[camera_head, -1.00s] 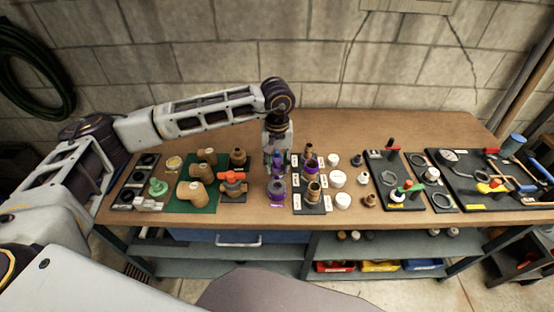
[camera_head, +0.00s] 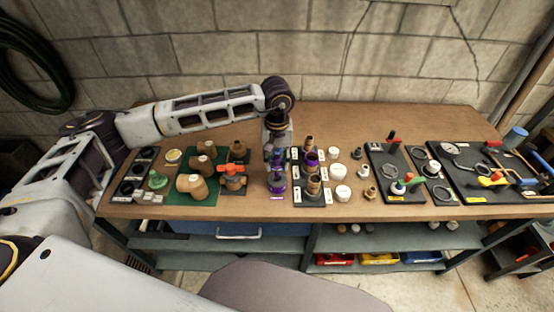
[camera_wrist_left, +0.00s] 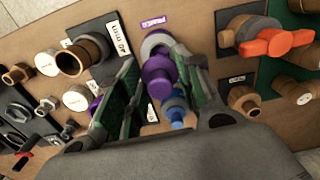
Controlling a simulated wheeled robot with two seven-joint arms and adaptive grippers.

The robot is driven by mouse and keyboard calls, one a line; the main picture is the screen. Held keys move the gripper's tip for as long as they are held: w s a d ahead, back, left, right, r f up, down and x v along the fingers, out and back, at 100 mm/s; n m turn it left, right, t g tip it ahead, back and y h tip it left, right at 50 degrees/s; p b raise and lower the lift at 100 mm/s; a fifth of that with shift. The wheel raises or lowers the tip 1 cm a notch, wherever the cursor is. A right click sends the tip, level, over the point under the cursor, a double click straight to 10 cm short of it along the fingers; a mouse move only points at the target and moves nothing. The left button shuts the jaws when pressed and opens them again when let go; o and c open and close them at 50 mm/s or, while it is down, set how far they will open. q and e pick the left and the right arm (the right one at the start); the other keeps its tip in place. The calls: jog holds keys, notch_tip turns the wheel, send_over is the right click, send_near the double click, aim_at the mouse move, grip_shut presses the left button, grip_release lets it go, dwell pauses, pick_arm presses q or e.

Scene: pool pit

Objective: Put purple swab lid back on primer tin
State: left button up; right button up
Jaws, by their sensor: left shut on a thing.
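My left gripper (camera_head: 277,156) points down over the table's middle. In the left wrist view, its fingers stand on both sides of the purple swab lid (camera_wrist_left: 158,76), and it is shut on it. The primer tin (camera_head: 277,187), grey and purple, stands upright directly below the gripper. In the left wrist view the tin (camera_wrist_left: 153,42) shows just beyond the lid, beside a purple label. The lid appears in line with the tin; whether they touch cannot be told. A blue piece (camera_wrist_left: 173,108) shows between the fingers, nearer the palm. My right gripper is not in view.
A black board (camera_head: 310,200) with brown and purple-banded fittings stands close right of the tin. A valve with an orange handle (camera_head: 231,169) and a green mat (camera_head: 206,206) with tan fittings lie to the left. White caps (camera_head: 342,192) stand farther right. The table front is clear.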

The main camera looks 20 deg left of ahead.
aim_at(277, 173)
pick_arm(q)
jog(key=shift+b, duration=0.35)
dwell(0.7)
jog(key=shift+b, duration=0.45)
dwell(0.8)
jog(key=shift+f+b, duration=0.3)
dwell(0.4)
jog(key=shift+f+b, duration=0.45)
jog(key=shift+f, duration=0.25)
dwell(0.3)
jog(key=shift+f+b, duration=0.9)
jog(key=shift+b, duration=0.2)
jog(key=shift+f, duration=0.15)
dwell(0.5)
